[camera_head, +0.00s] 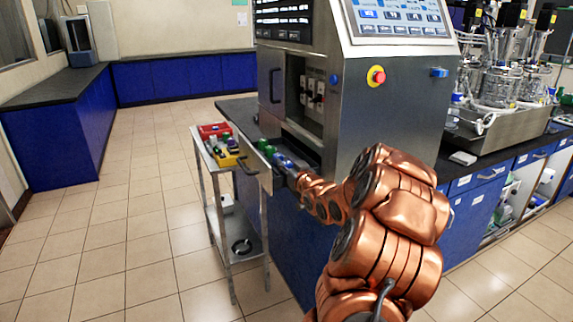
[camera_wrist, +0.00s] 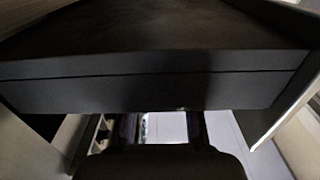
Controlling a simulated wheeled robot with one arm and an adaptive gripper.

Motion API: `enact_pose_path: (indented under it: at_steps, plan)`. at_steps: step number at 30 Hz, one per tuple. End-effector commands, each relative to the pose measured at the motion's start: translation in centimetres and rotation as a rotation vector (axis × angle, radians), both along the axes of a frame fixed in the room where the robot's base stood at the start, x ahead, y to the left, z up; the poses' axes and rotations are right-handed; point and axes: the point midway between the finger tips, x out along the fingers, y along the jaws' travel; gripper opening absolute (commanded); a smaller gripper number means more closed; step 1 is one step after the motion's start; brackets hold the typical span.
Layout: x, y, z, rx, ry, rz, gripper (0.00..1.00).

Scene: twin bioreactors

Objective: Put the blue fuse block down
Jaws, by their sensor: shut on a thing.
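My gripper (camera_head: 289,170) is at the end of the copper-coloured arm, low at the open drawer (camera_head: 259,163) in the front of the steel cabinet. It is shut, and a small blue block (camera_head: 282,159), which looks like the blue fuse block, shows at its tip. Whether the block touches the drawer floor cannot be told. A green piece (camera_head: 268,149) is beside it in the drawer. In the wrist view a dark slab fills the upper part, and my gripper (camera_wrist: 150,128) shows at the bottom. The block is not clear there.
A metal cart (camera_head: 221,195) with red (camera_head: 213,130) and yellow (camera_head: 228,159) trays stands left of the drawer. The steel cabinet (camera_head: 385,110) has an open bay with fuse-like parts (camera_head: 312,92) above the drawer. Glass vessels stand on the right bench. The left floor is clear.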

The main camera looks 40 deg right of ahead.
Motion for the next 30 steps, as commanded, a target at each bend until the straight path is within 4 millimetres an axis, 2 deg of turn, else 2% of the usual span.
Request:
enact_pose_path:
  at_steps: [20,21,27,30]
  plan:
    - [0.0,0.1,-1.9,0.007,0.012,0.001,0.00]
    - [0.0,0.1,-2.0,0.008,0.014,0.001,0.31]
    - [0.0,0.2,-2.5,0.013,0.023,0.003,0.52]
    - [0.0,0.3,-2.8,0.016,0.026,0.004,0.54]
